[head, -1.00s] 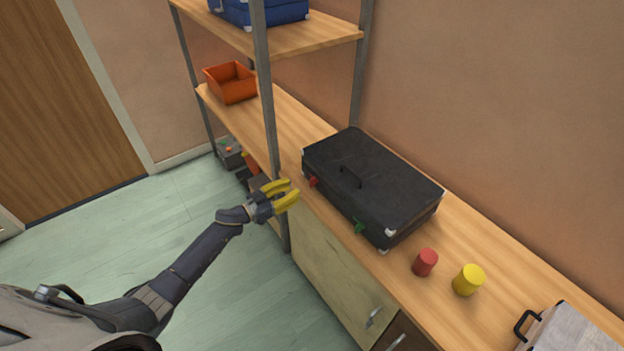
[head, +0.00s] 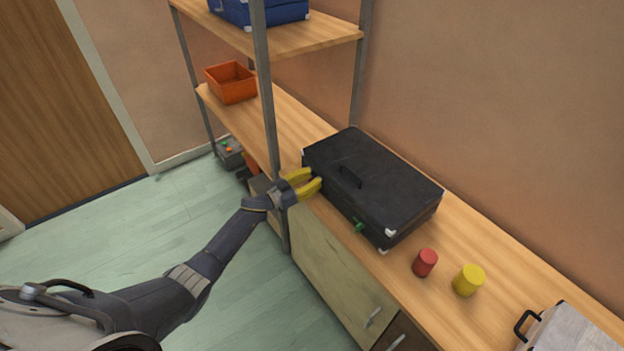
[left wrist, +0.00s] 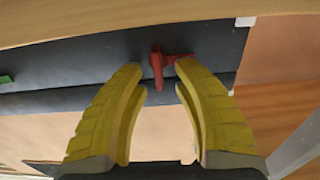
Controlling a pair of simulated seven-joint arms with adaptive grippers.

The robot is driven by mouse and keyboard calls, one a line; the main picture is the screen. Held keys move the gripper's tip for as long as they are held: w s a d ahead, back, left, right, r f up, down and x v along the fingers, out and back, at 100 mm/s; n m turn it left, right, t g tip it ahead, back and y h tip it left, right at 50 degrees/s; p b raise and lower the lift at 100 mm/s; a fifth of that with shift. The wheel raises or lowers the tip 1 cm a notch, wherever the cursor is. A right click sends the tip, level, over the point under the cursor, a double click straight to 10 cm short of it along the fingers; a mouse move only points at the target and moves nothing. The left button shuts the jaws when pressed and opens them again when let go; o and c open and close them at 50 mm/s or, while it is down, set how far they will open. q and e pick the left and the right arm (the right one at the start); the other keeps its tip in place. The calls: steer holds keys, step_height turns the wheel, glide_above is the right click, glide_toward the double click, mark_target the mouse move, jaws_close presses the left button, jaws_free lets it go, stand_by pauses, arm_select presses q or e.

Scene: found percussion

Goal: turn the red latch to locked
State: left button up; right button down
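The black case (head: 370,185) lies on the wooden counter. Its red latch (left wrist: 158,62) shows in the left wrist view on the case's dark front, with one arm pointing sideways and one along the fingers. In the head view the latch is hidden behind my left gripper (head: 308,183). That gripper is open, its yellow fingertips (left wrist: 160,75) on either side of the latch and close to it. I cannot tell whether they touch it. A green latch (head: 359,227) is on the same front, nearer the right corner. My right gripper is not in view.
A metal shelf post (head: 268,100) rises close to my left gripper. An orange bin (head: 231,82) sits on the shelf behind.

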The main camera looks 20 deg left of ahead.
arm_select(q)
steer(key=shift+o, duration=0.2)
jaws_close()
stand_by(0.3)
steer(key=m, duration=0.4)
steer(key=shift+s+d, duration=0.2)
steer(key=shift+d, duration=0.05)
steer(key=m, duration=0.3)
steer(key=shift+s+d+f, duration=0.15)
steer(key=shift+d+f, duration=0.05)
steer(key=shift+d, duration=0.05)
steer(key=m, duration=0.6)
steer(key=shift+s+d+f, duration=0.2)
steer(key=shift+f, duration=0.15)
steer(key=shift+d+f+m, duration=0.1)
steer(key=shift+f+m, duration=0.1)
steer(key=shift+m, duration=1.05)
steer(key=shift+f+m, duration=0.2)
steer(key=shift+m, duration=1.05)
